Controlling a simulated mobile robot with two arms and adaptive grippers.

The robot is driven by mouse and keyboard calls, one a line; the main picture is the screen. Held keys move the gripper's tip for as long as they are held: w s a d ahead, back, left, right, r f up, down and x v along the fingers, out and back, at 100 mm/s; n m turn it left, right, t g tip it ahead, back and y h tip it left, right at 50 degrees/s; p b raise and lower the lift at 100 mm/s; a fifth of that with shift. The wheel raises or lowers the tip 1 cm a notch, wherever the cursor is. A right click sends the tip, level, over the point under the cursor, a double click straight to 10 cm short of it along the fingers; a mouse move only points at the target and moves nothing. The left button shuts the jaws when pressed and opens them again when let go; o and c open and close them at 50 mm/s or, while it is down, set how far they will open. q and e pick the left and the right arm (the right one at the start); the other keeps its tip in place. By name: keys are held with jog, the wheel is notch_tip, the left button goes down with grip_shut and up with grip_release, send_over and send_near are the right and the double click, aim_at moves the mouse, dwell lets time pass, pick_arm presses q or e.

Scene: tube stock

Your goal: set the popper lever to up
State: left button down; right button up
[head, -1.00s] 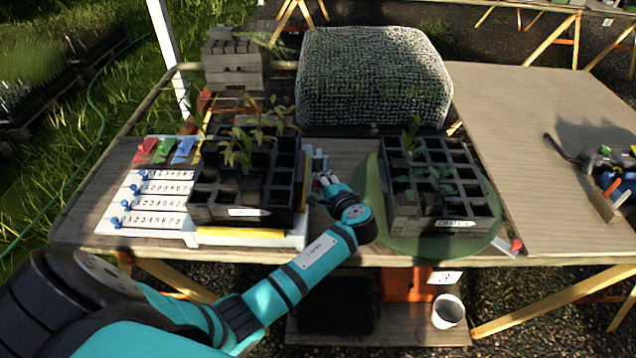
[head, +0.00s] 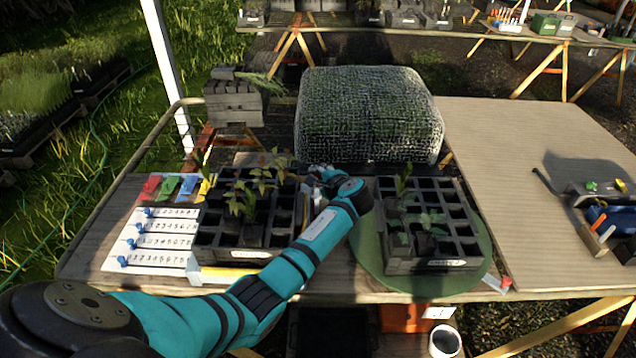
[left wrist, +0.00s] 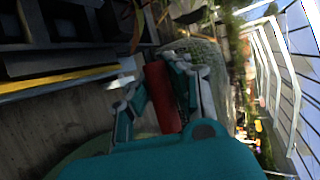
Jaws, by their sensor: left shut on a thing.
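My left gripper (head: 320,176) is between the two black cell trays, behind the middle of the table, with my forearm reaching over from the lower left. In the left wrist view its fingers (left wrist: 160,98) are closed around a red bar-like handle (left wrist: 163,95), which appears to be the popper lever. In the head view the gripper mostly hides the lever, so I cannot tell its exact position. The left cell tray (head: 245,254) with seedlings sits on a white popper base (head: 222,277) with a yellow edge. My right gripper is out of view.
The right cell tray (head: 435,265) stands on a round green turntable (head: 365,262), with a red-tipped arm (head: 503,284) at its front right. A netted block (head: 368,115) stands behind. A numbered white board (head: 150,250) lies left. The right tabletop is partly bare.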

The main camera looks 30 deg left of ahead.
pick_arm(q)
jog(key=shift+w+d+r, duration=0.25)
jog(key=shift+w+r, duration=0.05)
jog(key=shift+r, duration=0.05)
jog(key=c, duration=1.2)
grip_release()
jog(key=shift+c, duration=0.2)
jog(key=shift+o, duration=0.4)
jog(key=shift+d+f, duration=0.15)
jog(key=shift+d, duration=0.1)
jog(key=shift+s+d, duration=0.2)
jog(key=shift+d, duration=0.1)
jog(key=v, duration=1.1)
jog(key=shift+s+a, duration=0.2)
